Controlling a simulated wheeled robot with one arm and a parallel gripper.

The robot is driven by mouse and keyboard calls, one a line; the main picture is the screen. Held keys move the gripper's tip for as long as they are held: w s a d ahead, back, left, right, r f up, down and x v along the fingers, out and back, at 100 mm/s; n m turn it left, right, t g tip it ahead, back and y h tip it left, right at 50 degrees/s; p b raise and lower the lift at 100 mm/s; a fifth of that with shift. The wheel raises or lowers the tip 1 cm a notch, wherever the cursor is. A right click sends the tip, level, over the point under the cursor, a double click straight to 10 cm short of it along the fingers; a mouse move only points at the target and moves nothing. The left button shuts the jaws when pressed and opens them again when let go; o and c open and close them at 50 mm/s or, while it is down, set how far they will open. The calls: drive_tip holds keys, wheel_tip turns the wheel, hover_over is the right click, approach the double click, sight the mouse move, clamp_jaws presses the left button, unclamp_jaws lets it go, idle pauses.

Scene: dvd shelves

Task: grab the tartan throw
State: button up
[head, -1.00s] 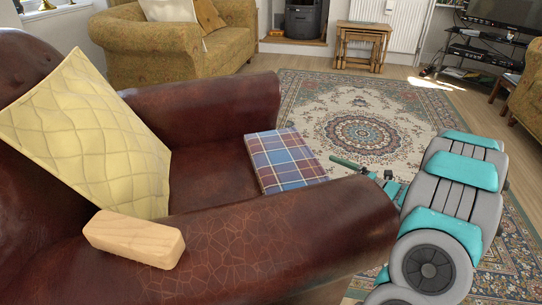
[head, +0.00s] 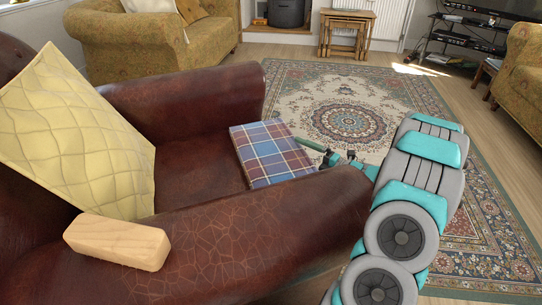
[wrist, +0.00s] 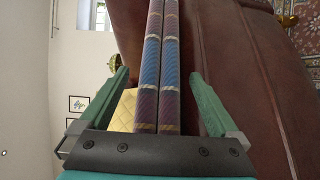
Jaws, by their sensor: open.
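The tartan throw (head: 270,153) is folded flat, blue and dark red checked, and lies on the front of the brown leather armchair's seat. In the wrist view its folded edge (wrist: 158,70) runs between the two fingers as two stacked layers. My gripper (head: 330,155) is at the throw's right edge in the head view, partly hidden behind the armrest. In the wrist view my gripper (wrist: 160,90) is open, one green finger on each side of the throw, with a gap to each finger.
The leather armrest (head: 240,220) rises between the camera and the throw, with a wooden block (head: 117,241) on it. A yellow cushion (head: 75,140) leans on the chair back. A patterned rug (head: 350,120) covers the open floor beyond.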

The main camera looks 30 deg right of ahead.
drive_tip(key=shift+w+a, duration=0.15)
drive_tip(key=shift+w, duration=0.1)
drive_tip(key=shift+c, duration=0.2)
clamp_jaws()
idle(0.5)
